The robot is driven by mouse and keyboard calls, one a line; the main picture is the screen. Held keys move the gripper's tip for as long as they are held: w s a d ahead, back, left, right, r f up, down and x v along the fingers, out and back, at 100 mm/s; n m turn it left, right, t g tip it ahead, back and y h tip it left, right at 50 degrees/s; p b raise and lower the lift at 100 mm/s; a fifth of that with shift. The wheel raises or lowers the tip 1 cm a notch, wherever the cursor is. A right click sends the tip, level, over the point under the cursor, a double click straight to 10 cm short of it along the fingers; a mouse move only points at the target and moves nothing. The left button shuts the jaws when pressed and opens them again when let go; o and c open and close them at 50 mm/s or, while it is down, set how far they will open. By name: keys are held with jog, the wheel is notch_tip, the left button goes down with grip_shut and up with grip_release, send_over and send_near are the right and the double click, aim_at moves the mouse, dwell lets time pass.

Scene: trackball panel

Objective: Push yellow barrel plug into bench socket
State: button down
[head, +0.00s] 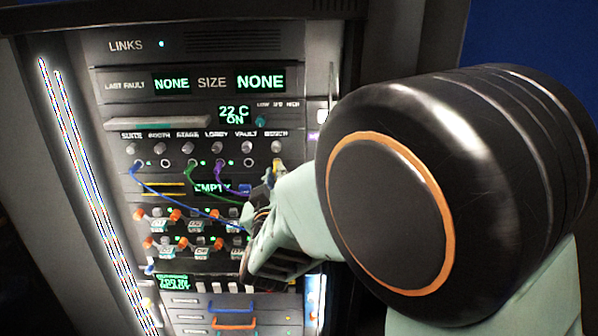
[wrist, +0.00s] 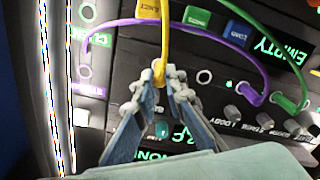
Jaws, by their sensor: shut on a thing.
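The yellow barrel plug (head: 278,165) shows in the head view at the bench socket, under the BENCH label at the right end of the socket row. My gripper (wrist: 164,76) is shut on the plug, with its fingertips closed around it at the panel.
Beside the gripper, the vault socket (wrist: 204,77) is empty. A purple cord (wrist: 251,96) and a green cord (wrist: 290,103) are plugged in nearby; the purple one arcs across the panel. A blue cord (head: 160,182) crosses the left side. Switches and drawers lie below.

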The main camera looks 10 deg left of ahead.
jog(key=shift+w+a, duration=0.1)
jog(key=shift+w, duration=0.45)
jog(key=c, duration=1.9)
grip_release()
jog(key=v, duration=1.2)
